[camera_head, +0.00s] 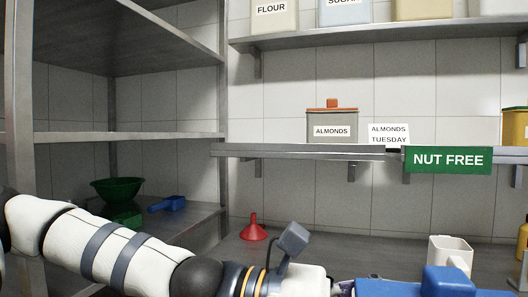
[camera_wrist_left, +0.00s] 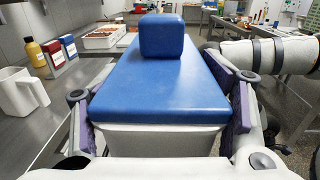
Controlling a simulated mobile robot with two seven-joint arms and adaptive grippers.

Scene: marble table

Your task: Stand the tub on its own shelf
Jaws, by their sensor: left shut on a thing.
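The tub (camera_wrist_left: 160,140) has pale walls and a blue lid (camera_wrist_left: 155,85) with a block-shaped knob. My left gripper (camera_wrist_left: 160,105) is shut on it, with purple pads at both sides. In the head view the lid (camera_head: 445,283) shows at the lower right, in front of the shelves; the gripper is mostly cut off there. Any label on the tub is hidden. The middle wall shelf (camera_head: 270,150) bears a grey tub (camera_head: 332,122) with a red-brown lid, labelled ALMONDS. A white card (camera_head: 388,134) beside it reads ALMONDS TUESDAY. A green NUT FREE sign (camera_head: 448,159) is on the shelf's front edge.
A yellow container (camera_head: 515,126) stands at the shelf's right end. The shelf above the NUT FREE sign looks bare. Below are a red funnel (camera_head: 253,229) and a white jug (camera_head: 450,254). A metal rack (camera_head: 112,138) with a green bowl (camera_head: 117,190) stands left.

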